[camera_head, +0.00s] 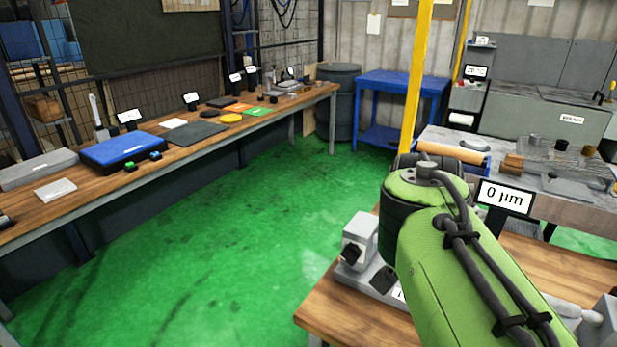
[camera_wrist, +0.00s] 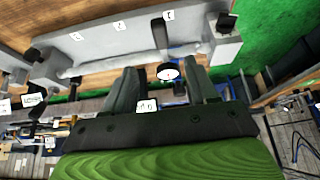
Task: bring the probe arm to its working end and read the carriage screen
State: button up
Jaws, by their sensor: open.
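A small black-framed screen reading "0 µm" (camera_head: 505,197) stands behind my green arm in the head view. A grey fixture (camera_head: 360,245) sits on the wooden bench, partly hidden by my arm; its long bar with numbered white labels (camera_wrist: 95,40) crosses the top of the wrist view. A dark upright piece (camera_wrist: 160,33), possibly the probe arm, stands against the bar near its right end. My gripper (camera_wrist: 163,72) is open, its fingers pointing toward the bar. The head view hides my gripper.
A long wooden table (camera_head: 60,208) with a blue case (camera_head: 122,148) and several small items runs along the left. A blue table (camera_head: 400,85) and a yellow post (camera_head: 416,80) stand behind. The green floor (camera_head: 215,240) between is clear.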

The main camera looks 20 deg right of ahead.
jog(key=s+a+n+t+y+p, duration=0.1)
jog(key=s+a+n+y+p, duration=0.1)
jog(key=s+a+n, duration=0.3)
jog(key=s+a+f+n+t+y+p, duration=0.1)
jog(key=s+a+n+p, duration=0.3)
jog(key=a, duration=0.6)
jog(key=shift+s+a+n+y, duration=0.4)
jog(key=shift+n+y, duration=0.3)
jog(key=shift+y, duration=0.1)
